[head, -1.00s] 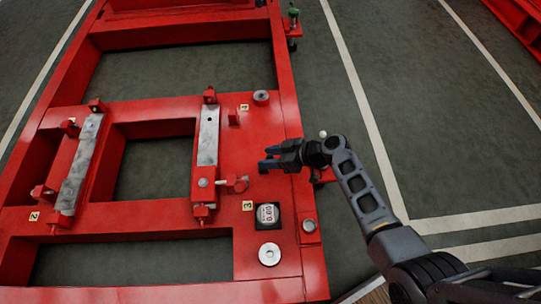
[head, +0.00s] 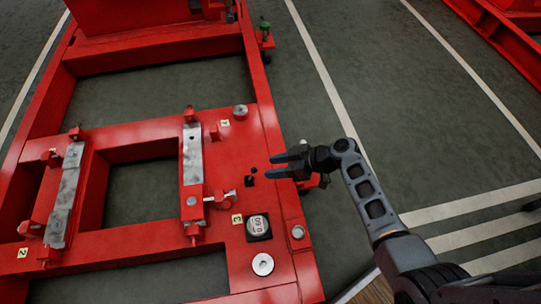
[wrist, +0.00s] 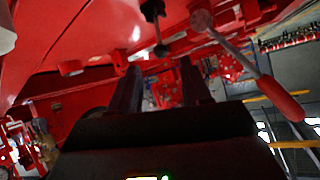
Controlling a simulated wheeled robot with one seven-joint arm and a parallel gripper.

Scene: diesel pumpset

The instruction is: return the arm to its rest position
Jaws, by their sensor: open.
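My gripper (head: 274,166) shows in the head view over the right edge of the red frame (head: 262,200). Its two dark fingers point left and stand apart, with nothing between them. My arm reaches in from the lower right. In the wrist view my gripper (wrist: 160,85) shows as two dark fingers spread apart below red metalwork. A lever with a round knob and a red grip (wrist: 285,100) is to the right of the fingers in the wrist view. I cannot tell how far it is from them.
Two grey metal strips (head: 192,160) (head: 64,195) lie on the red frame. A square gauge (head: 258,227) and a silver disc (head: 263,264) sit near its right edge. A green-topped fitting (head: 265,26) stands at the upper right edge. Marked grey floor (head: 410,120) to the right is open.

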